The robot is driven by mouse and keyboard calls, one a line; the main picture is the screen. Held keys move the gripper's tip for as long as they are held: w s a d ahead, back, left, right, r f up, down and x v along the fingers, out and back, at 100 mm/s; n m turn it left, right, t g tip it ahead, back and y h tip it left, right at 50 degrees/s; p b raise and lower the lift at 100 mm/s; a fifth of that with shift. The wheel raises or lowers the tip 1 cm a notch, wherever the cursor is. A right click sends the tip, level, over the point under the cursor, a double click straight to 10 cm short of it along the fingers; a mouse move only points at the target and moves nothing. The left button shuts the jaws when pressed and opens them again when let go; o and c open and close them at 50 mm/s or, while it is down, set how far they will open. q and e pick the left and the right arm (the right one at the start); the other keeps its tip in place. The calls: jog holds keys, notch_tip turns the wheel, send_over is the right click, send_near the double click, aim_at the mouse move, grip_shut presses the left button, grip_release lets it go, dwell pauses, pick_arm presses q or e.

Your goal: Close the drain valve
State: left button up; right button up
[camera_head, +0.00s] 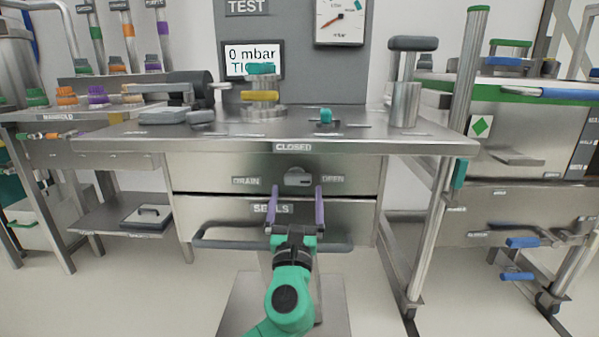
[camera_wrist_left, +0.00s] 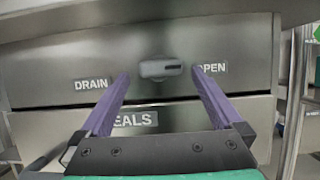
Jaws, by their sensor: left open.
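The drain valve's grey handle (camera_head: 298,178) is on the steel front panel below the bench top, between the DRAIN label (camera_head: 246,181) and the OPEN label (camera_head: 333,179). The CLOSED label (camera_head: 293,147) is above it. In the left wrist view the handle (camera_wrist_left: 160,68) lies roughly horizontal. My left gripper (camera_head: 294,190) is open, its two purple fingers pointing at the panel. In the left wrist view, the handle appears between the fingertips (camera_wrist_left: 160,73), with a gap on each side. I see no contact. My right gripper is not in view.
Below the valve is a SEALS drawer (camera_head: 272,209) with a grey bar handle (camera_head: 225,240). The bench top (camera_head: 250,138) overhangs the panel and holds several fittings. A steel post (camera_head: 440,190) stands to the right. The floor in front is mostly clear.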

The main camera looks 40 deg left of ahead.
aim_at(298, 174)
pick_arm(q)
jog(key=x, duration=0.8)
jog(key=shift+w+a+f, duration=0.1)
jog(key=c, duration=1.2)
jog(key=shift+c, duration=0.2)
